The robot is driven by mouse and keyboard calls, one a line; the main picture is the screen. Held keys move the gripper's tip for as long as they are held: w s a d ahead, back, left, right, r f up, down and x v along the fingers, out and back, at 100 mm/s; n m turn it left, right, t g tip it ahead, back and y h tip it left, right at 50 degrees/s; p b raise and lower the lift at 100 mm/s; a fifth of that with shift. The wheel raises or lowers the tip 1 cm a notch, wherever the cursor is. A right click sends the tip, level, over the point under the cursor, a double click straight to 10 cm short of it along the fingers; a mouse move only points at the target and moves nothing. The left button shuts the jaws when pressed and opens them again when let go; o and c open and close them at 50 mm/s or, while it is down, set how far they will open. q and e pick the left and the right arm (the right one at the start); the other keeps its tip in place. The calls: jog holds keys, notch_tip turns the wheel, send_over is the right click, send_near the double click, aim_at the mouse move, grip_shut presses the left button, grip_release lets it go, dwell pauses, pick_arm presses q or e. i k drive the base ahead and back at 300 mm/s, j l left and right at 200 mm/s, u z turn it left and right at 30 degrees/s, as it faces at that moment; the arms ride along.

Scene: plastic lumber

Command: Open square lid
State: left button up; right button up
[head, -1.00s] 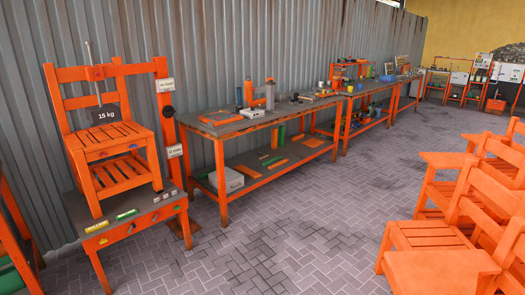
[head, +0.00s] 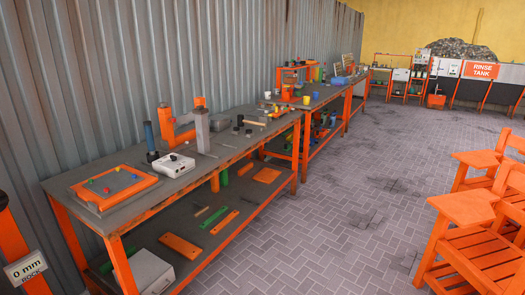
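I cannot make out a square lid for certain in the head view. At the far right stands a tank with a red sign (head: 482,70) reading RINSE TANK. Its top and any lid are too small to tell. Neither of my grippers shows in the view.
A long orange-framed workbench (head: 235,150) runs along the corrugated wall at left, holding an orange board (head: 113,187) and a white box (head: 174,165). Orange chairs (head: 480,215) stand at right. The paved floor (head: 345,185) between them is clear toward the yellow wall.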

aim_at(218, 117)
jog(key=i+z, duration=0.2)
jog(key=i, duration=0.95)
jog(key=i+j+z, duration=0.15)
jog(key=i, duration=1.05)
jog(key=i+l+u, duration=0.15)
jog(key=i, duration=0.4)
jog(key=i+l+u, duration=0.15)
jog(key=i, duration=0.4)
